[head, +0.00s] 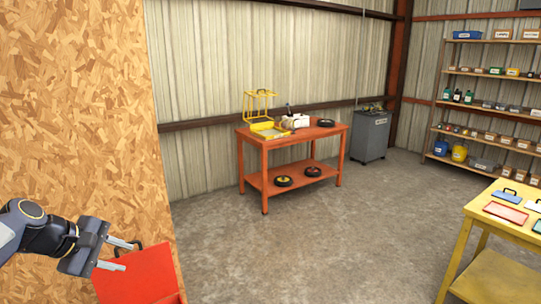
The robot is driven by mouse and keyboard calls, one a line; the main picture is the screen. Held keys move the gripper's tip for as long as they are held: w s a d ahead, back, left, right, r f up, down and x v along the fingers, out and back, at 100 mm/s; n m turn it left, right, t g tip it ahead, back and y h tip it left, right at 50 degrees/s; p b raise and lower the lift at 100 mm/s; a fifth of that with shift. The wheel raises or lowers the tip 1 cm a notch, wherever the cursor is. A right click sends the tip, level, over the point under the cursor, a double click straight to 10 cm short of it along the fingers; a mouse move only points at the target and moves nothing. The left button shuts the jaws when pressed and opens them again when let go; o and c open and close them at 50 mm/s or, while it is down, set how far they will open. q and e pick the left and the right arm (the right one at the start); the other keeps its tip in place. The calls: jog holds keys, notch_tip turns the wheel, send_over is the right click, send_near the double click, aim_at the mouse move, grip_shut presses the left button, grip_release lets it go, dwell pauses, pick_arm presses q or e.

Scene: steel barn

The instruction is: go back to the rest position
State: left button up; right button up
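My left gripper (127,255) comes in from the left at the lower left of the head view. Its two pale fingers are spread apart with nothing between them, so it is open. The fingertips are near the upper left edge of a red box or panel (140,277) at the bottom of the picture. Whether they touch it I cannot tell. My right gripper is not in view.
A chipboard wall (80,120) stands close on the left. An orange table (262,141) with a yellow rack (259,104) stands at the back wall beside a grey cabinet (370,135). A yellow table (481,208) is at right; shelves (490,110) stand behind. The middle floor is clear.

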pick_arm(q)
jog(key=s+d+f+m, duration=0.3)
jog(key=s+d+m, duration=0.1)
jog(key=s, duration=0.4)
jog(key=s+d+f+m+y, duration=0.1)
jog(key=s+d+f+m, duration=0.2)
jog(key=s, duration=0.6)
jog(key=s+d+f+m+g, duration=0.1)
jog(key=s+d+f+m, duration=0.2)
jog(key=s+d+m, duration=0.2)
jog(key=s+d, duration=0.1)
jog(key=s, duration=0.2)
jog(key=shift+s+f+m, duration=0.3)
jog(key=shift+s+m, duration=0.05)
jog(key=shift+m, duration=0.05)
